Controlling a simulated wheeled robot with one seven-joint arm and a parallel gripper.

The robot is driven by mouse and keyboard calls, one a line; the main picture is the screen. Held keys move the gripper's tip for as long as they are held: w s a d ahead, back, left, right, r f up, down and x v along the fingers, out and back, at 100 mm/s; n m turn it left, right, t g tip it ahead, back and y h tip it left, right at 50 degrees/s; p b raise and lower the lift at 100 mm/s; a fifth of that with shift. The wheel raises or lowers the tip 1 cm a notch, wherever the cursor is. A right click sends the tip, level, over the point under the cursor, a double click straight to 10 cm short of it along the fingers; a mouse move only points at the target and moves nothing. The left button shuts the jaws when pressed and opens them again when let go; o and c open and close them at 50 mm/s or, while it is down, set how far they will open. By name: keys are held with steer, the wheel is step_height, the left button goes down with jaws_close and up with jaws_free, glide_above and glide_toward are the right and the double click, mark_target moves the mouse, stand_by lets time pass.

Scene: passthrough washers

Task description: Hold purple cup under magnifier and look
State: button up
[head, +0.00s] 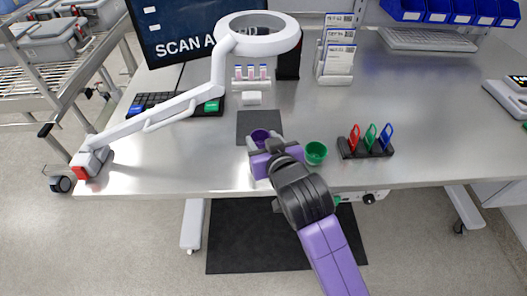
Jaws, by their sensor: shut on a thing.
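The purple cup (259,135) shows just beyond my gripper (261,146), over or near the dark square mat (246,122). My gripper is shut on the cup, and its body hides the cup's lower part. I cannot tell whether the cup touches the table. The magnifier (258,34) is a white ring on a jointed white arm, clamped at the table's left front edge. The ring hangs farther back than the cup, above the rear of the table.
A green cup (315,153) stands close to the right of my gripper. A black rack (367,147) with red, green and blue tags is farther right. Small vials (251,73) and a white block (251,98) stand behind the mat. A monitor (190,25) is at back left.

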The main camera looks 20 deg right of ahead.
steer(key=shift+w+d+b, duration=0.15)
steer(key=shift+w+d, duration=0.45)
steer(key=shift+w, duration=1.2)
steer(key=shift+w+d+b, duration=0.15)
steer(key=shift+w+d, duration=0.4)
steer(key=shift+w, duration=1.2)
steer(key=shift+w+d+b, duration=0.15)
steer(key=shift+w+d, duration=0.45)
steer(key=shift+w, duration=1.2)
